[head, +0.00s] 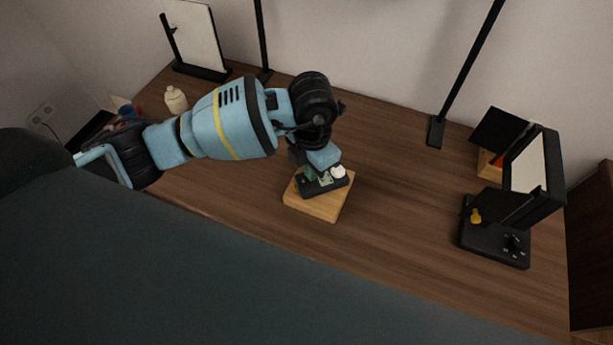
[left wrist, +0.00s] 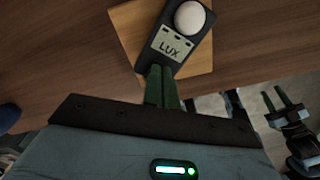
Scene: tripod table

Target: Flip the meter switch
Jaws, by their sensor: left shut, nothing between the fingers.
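The meter (head: 325,183) is a small dark box with a white dome and a pale display. It lies on a square wooden block (head: 322,207) on the table. In the left wrist view the display of the meter (left wrist: 172,46) reads LUX. My left gripper (head: 310,173) is shut and empty, with its green fingertips (left wrist: 161,72) over the meter's end below the display. They hide that part, and I cannot make out the switch or tell whether they touch it. My right gripper (left wrist: 278,101) shows in the left wrist view, open and empty, away from the meter.
On the right of the brown table (head: 400,225) stands a black device (head: 495,243) with a yellow knob, beside an upright black-framed panel (head: 528,170). Black stand poles (head: 465,75) rise at the back. A cream bottle (head: 175,99) stands at the left.

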